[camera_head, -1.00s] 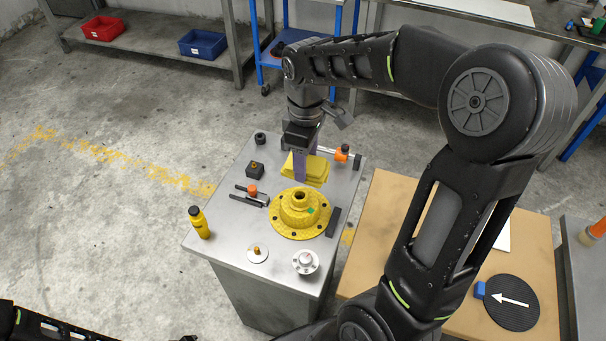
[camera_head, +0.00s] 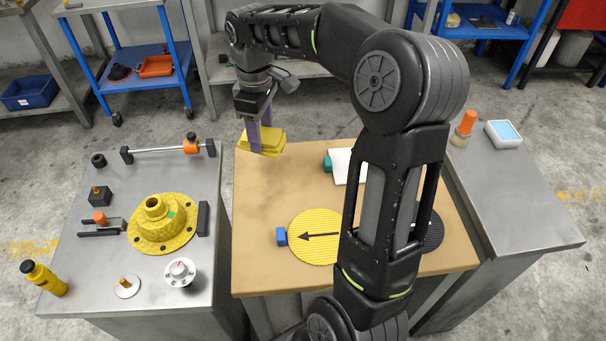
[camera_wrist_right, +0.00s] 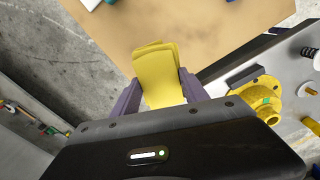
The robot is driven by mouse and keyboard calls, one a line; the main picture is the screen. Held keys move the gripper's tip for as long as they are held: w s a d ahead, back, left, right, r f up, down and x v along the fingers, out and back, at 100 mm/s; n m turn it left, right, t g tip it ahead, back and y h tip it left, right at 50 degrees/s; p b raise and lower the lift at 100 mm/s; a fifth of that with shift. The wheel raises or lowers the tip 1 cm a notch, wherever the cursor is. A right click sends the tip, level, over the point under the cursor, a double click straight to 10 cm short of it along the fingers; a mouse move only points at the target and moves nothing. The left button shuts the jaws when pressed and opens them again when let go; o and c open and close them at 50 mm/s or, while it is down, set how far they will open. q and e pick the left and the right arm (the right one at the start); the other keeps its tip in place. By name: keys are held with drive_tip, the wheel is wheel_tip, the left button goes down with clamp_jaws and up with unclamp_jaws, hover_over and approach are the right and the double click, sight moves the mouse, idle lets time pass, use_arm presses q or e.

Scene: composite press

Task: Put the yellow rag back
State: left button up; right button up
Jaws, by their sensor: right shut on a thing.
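The yellow rag (camera_head: 268,142) is a folded cloth in the grip of my right gripper (camera_head: 257,136). In the head view the rag hangs over the far left corner of the tan-topped table, and it looks clear of the surface. In the right wrist view the rag (camera_wrist_right: 157,72) sits between the two purple fingers of the gripper (camera_wrist_right: 158,90), which are shut on it. My left gripper is not in view.
The left metal table (camera_head: 80,210) holds a yellow flanged part (camera_head: 160,222), a yellow bottle (camera_head: 45,279) and small fixtures.

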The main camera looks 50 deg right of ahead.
sight(265, 147)
drive_tip(key=shift+s+d+r, duration=0.2)
drive_tip(key=shift+r, duration=0.05)
drive_tip(key=shift+s, duration=0.1)
drive_tip(key=shift+a, duration=0.1)
drive_tip(key=shift+f, duration=2.5)
drive_tip(key=shift+f, duration=2.5)
drive_tip(key=shift+f, duration=0.1)
